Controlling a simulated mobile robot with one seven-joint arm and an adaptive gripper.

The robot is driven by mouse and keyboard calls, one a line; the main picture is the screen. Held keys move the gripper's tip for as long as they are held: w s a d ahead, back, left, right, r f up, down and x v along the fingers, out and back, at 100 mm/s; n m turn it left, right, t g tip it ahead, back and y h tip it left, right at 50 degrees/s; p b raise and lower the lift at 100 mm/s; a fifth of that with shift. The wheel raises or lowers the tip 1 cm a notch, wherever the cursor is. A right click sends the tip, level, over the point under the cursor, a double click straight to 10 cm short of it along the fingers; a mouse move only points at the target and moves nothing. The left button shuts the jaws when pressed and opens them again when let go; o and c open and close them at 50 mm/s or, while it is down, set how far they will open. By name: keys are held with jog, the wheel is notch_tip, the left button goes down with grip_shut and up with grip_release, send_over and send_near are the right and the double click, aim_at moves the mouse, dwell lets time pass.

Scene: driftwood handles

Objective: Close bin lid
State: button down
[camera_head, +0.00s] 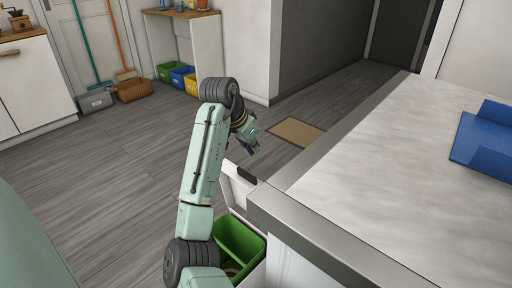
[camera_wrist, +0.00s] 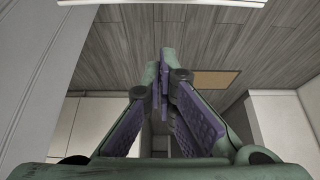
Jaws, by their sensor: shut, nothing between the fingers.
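The bin has a green inner bucket (camera_head: 240,242) in a white body, beside the counter's end and partly hidden by my arm. Its white lid (camera_head: 237,188) stands raised at the far side of the opening, with a dark piece (camera_head: 247,175) at its top edge. My gripper (camera_head: 252,150) is above and just beyond the raised lid in the head view. Its fingers meet at the tips in the wrist view (camera_wrist: 162,88), with nothing between them. I cannot tell whether it touches the lid.
A pale countertop (camera_head: 390,165) fills the right, with a blue object (camera_head: 484,145) on it. A tan mat (camera_head: 297,132) lies on the floor, also in the wrist view (camera_wrist: 195,78). Small coloured bins (camera_head: 182,77) stand by the back wall. The wooden floor at left (camera_head: 110,175) is clear.

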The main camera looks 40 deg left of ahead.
notch_tip(320, 180, down, 6)
jog(key=shift+f+p, duration=0.1)
jog(key=shift+p, duration=0.2)
jog(key=shift+s, duration=0.45)
jog(key=shift+s+f, duration=0.1)
jog(key=shift+f, duration=0.05)
